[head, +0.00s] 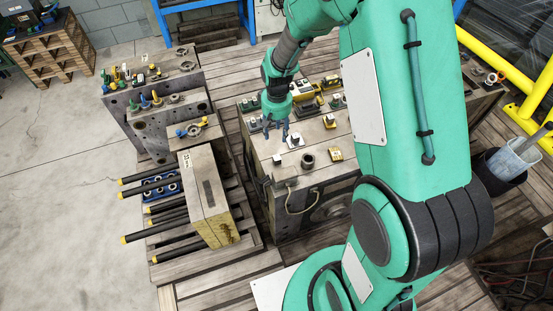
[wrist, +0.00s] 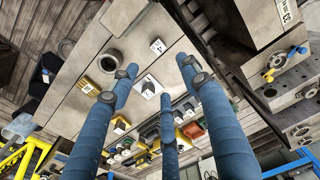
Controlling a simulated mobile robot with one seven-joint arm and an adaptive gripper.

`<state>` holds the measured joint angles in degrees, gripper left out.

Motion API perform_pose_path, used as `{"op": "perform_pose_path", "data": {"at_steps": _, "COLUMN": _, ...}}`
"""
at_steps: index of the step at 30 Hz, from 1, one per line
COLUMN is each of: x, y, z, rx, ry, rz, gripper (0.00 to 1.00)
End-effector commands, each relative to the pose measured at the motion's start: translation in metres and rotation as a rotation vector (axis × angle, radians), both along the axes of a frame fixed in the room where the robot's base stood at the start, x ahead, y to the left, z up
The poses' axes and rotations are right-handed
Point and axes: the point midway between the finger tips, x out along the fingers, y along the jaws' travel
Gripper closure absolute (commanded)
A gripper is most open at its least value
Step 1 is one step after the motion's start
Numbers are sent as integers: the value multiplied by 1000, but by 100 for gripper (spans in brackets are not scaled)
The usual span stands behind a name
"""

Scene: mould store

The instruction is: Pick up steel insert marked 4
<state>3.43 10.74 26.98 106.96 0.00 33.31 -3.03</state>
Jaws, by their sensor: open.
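My gripper (head: 275,133) has blue fingers spread open and empty above the steel mould block's top (head: 318,174). In the wrist view the open fingers (wrist: 160,78) show from behind. A small insert with a white label (wrist: 157,47), which seems to read 4, lies past the fingertips; it shows in the head view (head: 277,158) near the block's front left edge. A second white-labelled insert (wrist: 148,85) lies between the fingers in the picture; its mark is hard to read. It is also in the head view (head: 294,140), beside the fingertips. Neither is gripped.
A round steel ring (head: 307,160) and a yellow-based part (head: 334,153) stand near the inserts. Several more parts crowd the block's far side. A tall plate marked 33 (head: 207,190) stands to the left, on a pallet with dark rods (head: 150,181).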

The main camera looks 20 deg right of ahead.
Motion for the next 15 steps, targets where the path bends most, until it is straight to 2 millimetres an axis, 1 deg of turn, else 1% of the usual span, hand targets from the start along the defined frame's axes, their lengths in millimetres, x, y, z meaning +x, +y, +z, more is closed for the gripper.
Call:
{"op": "perform_pose_path", "data": {"at_steps": 1, "x": 2, "y": -1, "z": -14, "rx": 1, "ry": 12, "rz": -1, "gripper": 53}}
{"op": "perform_pose_path", "data": {"at_steps": 3, "x": 3, "y": -2, "z": -28, "rx": 1, "ry": 23, "rz": -1, "gripper": 53}}
{"op": "perform_pose_path", "data": {"at_steps": 6, "x": 5, "y": -3, "z": -41, "rx": 2, "ry": 31, "rz": -1, "gripper": 53}}
{"op": "perform_pose_path", "data": {"at_steps": 9, "x": 6, "y": -3, "z": -47, "rx": 2, "ry": 34, "rz": 0, "gripper": 53}}
{"op": "perform_pose_path", "data": {"at_steps": 15, "x": 6, "y": -3, "z": -48, "rx": 2, "ry": 35, "rz": 0, "gripper": 53}}
